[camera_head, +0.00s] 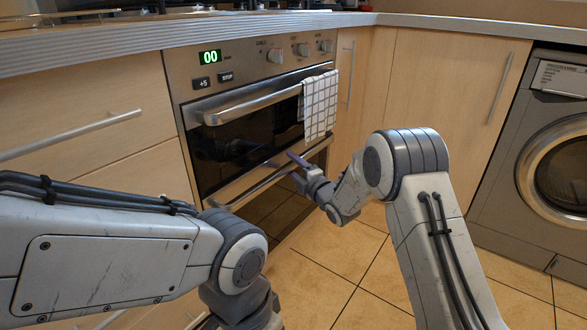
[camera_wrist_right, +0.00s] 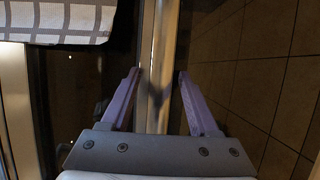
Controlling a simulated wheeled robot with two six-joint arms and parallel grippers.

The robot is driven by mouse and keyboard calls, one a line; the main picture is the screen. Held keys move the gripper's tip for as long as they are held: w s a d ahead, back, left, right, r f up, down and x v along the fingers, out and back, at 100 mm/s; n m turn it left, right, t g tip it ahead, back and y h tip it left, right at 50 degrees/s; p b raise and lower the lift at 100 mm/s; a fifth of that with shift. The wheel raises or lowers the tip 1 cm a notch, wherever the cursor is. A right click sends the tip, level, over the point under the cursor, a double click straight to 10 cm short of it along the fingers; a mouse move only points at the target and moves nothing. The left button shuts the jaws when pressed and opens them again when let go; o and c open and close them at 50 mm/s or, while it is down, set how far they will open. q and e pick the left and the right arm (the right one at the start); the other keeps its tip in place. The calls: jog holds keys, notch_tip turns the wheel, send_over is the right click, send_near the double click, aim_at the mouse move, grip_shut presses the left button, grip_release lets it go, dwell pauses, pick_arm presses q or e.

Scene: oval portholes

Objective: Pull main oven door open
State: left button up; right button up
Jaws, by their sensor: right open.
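The built-in oven has an upper door with a dark window (camera_head: 235,150) and a thick metal handle (camera_head: 250,103). Below it a second metal handle (camera_head: 250,185) crosses a lower dark door (camera_head: 280,205). Both doors look shut. My right gripper (camera_head: 287,165) is at the lower handle. In the right wrist view its purple fingers (camera_wrist_right: 159,76) are open, one on each side of a metal bar (camera_wrist_right: 147,40), the lower handle. I cannot tell whether they touch it. My left arm crosses the lower left of the head view; its gripper is out of frame.
A checked towel (camera_head: 319,105) hangs from the upper handle's right end; it also shows in the wrist view (camera_wrist_right: 60,20). Wooden cabinets (camera_head: 440,90) flank the oven. A washing machine (camera_head: 545,170) stands at right. The tiled floor (camera_head: 365,280) before the oven is clear.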

grip_shut()
dwell(1.4)
